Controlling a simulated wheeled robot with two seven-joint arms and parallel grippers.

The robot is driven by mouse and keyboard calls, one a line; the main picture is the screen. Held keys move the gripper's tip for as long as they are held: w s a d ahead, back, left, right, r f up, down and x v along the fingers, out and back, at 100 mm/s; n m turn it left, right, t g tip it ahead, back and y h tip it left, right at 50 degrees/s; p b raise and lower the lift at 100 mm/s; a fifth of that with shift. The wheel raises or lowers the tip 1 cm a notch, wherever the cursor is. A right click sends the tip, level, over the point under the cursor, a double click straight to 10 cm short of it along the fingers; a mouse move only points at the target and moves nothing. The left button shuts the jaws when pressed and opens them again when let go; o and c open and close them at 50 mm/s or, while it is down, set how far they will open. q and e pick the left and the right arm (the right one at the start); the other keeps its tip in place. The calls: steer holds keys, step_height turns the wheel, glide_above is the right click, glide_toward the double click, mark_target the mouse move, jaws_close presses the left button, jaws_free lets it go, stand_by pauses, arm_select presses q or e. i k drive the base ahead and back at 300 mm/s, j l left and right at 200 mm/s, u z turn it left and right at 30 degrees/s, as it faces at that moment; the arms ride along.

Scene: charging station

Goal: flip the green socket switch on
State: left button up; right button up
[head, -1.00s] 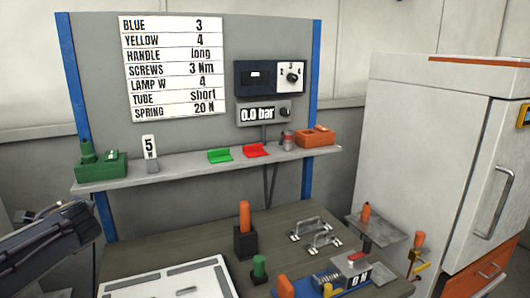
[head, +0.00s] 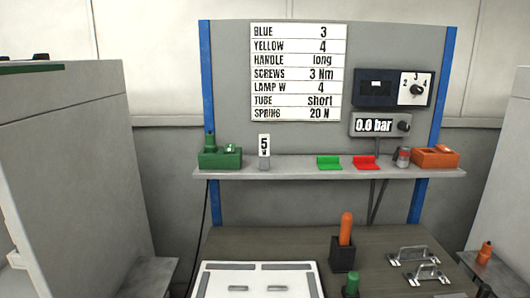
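The green socket (head: 219,160) sits at the left end of the grey shelf (head: 300,171) on the panel. A dark green plug-like piece (head: 210,142) stands upright on its left side. A small pale green switch (head: 230,148) is on its top right; its position is too small to tell. Neither of my grippers shows in the head view.
An orange socket (head: 436,158) is at the shelf's right end. Between them stand a number card (head: 264,146), a green holder (head: 329,162), a red holder (head: 366,162) and a small can (head: 403,157). A grey cabinet (head: 75,180) stands at the left.

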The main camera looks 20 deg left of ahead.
mark_target(230, 148)
steer(key=u, duration=1.1)
